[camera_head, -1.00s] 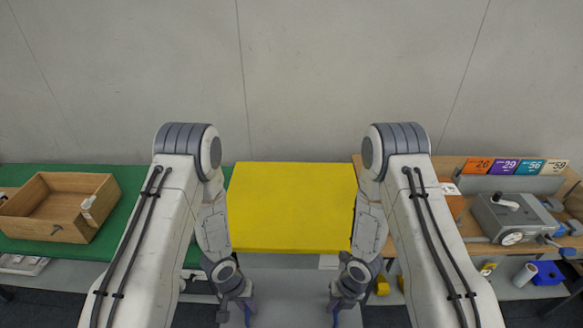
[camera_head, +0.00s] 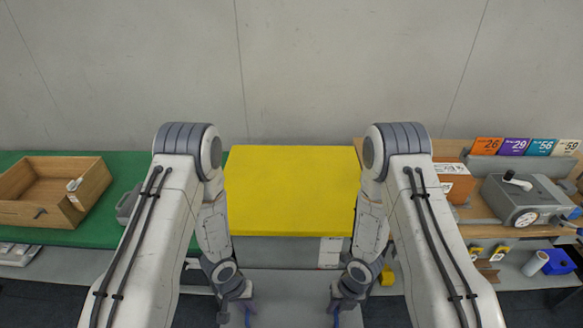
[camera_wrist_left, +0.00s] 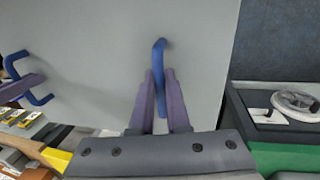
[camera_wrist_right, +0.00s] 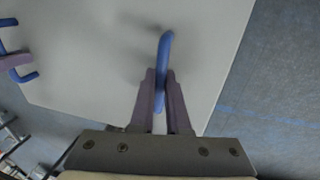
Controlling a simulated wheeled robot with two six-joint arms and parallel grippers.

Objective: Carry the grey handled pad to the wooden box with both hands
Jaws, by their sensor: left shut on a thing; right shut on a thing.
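The grey pad (camera_head: 292,300) is held low in front of me, partly cut off by the head view's bottom edge. My left gripper (camera_head: 249,308) is shut on a blue handle (camera_wrist_left: 158,55) of the pad, as the left wrist view shows. My right gripper (camera_head: 335,308) is shut on the opposite blue handle (camera_wrist_right: 164,50). The pad's broad grey face (camera_wrist_left: 95,50) fills much of the left wrist view and shows pale in the right wrist view (camera_wrist_right: 90,50). The open wooden box (camera_head: 22,213) stands on the green table at the far left, apart from the pad.
A yellow-topped table (camera_head: 290,190) stands ahead beyond the pad. The green table (camera_head: 100,236) is to its left, with a grey object (camera_head: 127,204) partly behind my left arm. A wooden bench at right carries a grey machine (camera_head: 525,199) and numbered cards (camera_head: 515,147).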

